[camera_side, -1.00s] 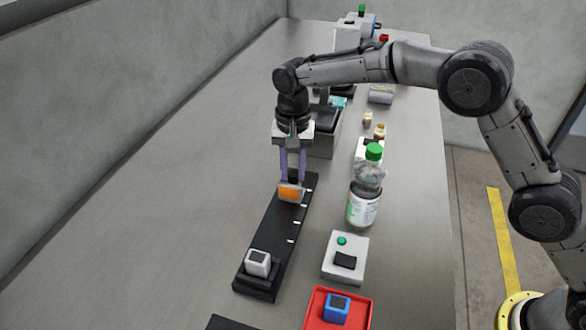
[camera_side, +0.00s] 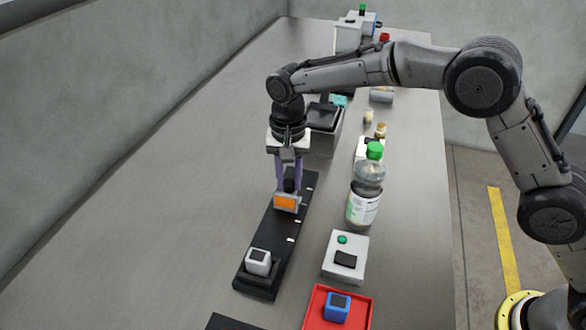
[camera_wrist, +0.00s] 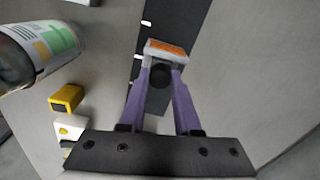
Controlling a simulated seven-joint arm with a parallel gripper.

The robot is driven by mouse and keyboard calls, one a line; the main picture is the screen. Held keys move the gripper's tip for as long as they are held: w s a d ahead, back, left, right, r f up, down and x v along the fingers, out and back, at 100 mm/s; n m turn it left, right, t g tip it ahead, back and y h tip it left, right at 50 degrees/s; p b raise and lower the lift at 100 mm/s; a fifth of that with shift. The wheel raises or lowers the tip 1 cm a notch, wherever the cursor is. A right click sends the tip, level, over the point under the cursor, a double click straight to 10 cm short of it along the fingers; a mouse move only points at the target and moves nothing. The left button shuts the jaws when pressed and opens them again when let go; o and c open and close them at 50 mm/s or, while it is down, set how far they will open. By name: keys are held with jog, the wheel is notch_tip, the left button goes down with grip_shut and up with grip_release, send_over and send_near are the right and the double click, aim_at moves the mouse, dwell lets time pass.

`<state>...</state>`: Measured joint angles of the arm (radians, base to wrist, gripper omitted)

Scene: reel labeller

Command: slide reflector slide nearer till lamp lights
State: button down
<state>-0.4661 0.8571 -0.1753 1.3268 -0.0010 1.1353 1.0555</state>
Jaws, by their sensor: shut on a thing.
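The reflector slide, a pale block with an orange face (camera_side: 286,203), sits on a black rail (camera_side: 270,236) with white marks along its right edge. My gripper (camera_side: 288,188), with purple fingers, is shut on the slide's dark knob, behind the orange face. In the wrist view the fingers (camera_wrist: 160,76) close around the round black knob, and the orange top of the slide (camera_wrist: 168,48) shows beyond. A white sensor-like block (camera_side: 257,262) stands at the rail's near end, with a gap of bare rail between. I cannot tell which part is the lamp or whether it is lit.
Right of the rail stand a white box with a green round piece (camera_side: 342,240) and a green-capped bottle (camera_side: 366,190). A red tray (camera_side: 318,308) holds a blue block (camera_side: 337,307). The table left of the rail is clear.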

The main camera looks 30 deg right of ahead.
jog(key=shift+s+a+r, duration=0.1)
jog(key=shift+s+a, duration=0.5)
jog(key=shift+a, duration=0.05)
jog(key=c, duration=0.6)
grip_release()
notch_tip(320, 180, up, 14)
